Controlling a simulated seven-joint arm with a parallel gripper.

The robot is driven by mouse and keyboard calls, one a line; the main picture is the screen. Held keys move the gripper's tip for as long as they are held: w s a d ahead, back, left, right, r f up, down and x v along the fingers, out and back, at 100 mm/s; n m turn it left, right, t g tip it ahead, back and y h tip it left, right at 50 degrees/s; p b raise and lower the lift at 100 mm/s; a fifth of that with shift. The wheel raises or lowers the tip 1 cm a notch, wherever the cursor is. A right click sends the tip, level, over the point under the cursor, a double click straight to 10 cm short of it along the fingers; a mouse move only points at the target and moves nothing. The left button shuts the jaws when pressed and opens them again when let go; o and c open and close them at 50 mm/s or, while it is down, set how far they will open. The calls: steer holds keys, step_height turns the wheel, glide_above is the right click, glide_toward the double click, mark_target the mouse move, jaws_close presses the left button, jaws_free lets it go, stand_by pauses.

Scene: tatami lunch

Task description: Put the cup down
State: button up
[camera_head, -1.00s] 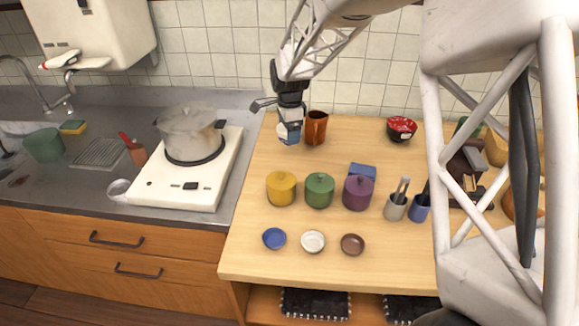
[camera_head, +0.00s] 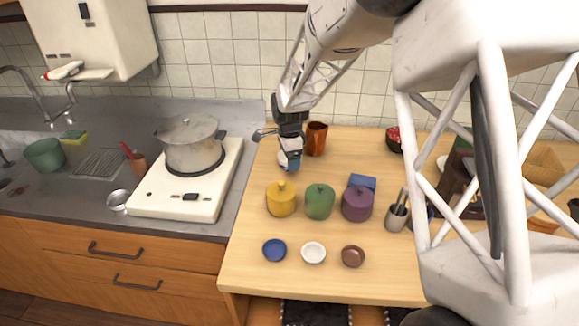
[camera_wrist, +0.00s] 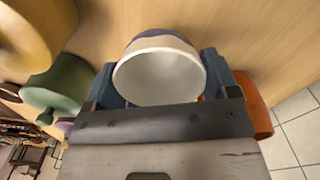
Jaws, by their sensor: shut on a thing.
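My gripper (camera_head: 290,163) is shut on a cup (camera_head: 283,157) above the back left of the wooden table. In the wrist view the cup (camera_wrist: 160,75) sits between the two blue-grey fingers of my gripper (camera_wrist: 158,88). It has a white inside and a dark blue and pale outside, and its open mouth faces the camera. In the head view my gripper hides most of it. Whether its base touches the table I cannot tell.
A brown-orange cup (camera_head: 316,139) stands just right of my gripper. Yellow (camera_head: 281,200), green (camera_head: 319,203) and purple (camera_head: 357,205) lidded pots stand in front, with small dishes nearer the table's front edge. A stove with a steel pot (camera_head: 192,145) is at left.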

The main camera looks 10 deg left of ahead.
steer(key=shift+f, duration=1.85)
steer(key=shift+f, duration=0.2)
steer(key=o, duration=0.8)
steer(key=shift+o, duration=0.2)
steer(key=shift+r, duration=0.2)
step_height(320, 180, up, 12)
steer(key=shift+d, duration=0.1)
